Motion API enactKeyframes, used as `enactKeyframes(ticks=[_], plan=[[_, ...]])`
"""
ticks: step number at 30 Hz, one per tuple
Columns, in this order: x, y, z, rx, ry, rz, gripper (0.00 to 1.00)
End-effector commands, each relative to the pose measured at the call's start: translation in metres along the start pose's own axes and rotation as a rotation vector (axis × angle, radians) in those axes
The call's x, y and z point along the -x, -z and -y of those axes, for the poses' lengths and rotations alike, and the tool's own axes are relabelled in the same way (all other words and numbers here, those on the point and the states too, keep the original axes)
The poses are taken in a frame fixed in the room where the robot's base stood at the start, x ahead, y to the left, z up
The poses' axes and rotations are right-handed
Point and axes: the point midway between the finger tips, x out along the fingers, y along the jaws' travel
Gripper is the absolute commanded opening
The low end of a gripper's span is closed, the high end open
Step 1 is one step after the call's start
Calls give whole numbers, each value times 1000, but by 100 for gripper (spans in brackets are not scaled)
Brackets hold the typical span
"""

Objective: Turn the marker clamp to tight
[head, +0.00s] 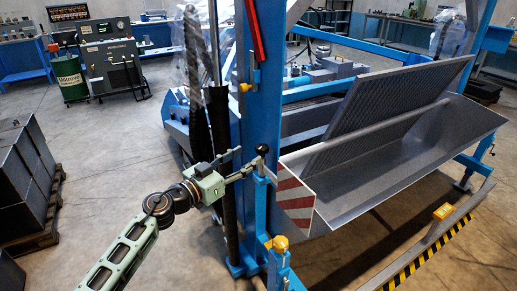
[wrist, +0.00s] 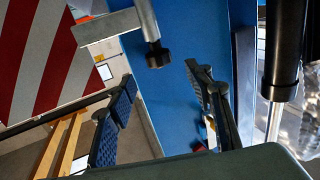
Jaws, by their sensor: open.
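The marker is a red-and-white striped plate (head: 295,197) beside the blue post. It also fills the upper left of the wrist view (wrist: 55,50). The marker clamp appears to be the black knob (head: 262,150) on a metal bracket; in the wrist view the black knob (wrist: 158,55) hangs at the end of a grey metal bar. My gripper (head: 248,161) is open beside the post, close to the knob. In the wrist view my gripper (wrist: 160,76) has its two dark fingers apart, with the knob beyond and between the tips. I see no contact; the clamp's tight or loose setting cannot be read.
The tall blue post (head: 258,90) stands directly behind the gripper. A black cylinder (wrist: 284,50) stands to the right in the wrist view. A yellow-topped blue fixture (head: 278,243) stands low in front. A large grey trough (head: 410,165) lies right.

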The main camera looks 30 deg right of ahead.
Motion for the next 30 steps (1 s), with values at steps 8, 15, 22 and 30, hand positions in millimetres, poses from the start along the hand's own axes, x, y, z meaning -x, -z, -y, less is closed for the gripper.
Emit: enactKeyframes(ticks=[8,15,22,30], plan=[[-47,0,-1,0,-3,2,47],[-64,0,-1,0,-1,2,47],[-65,-1,0,0,0,2,47],[-65,-1,0,1,0,1,23]])
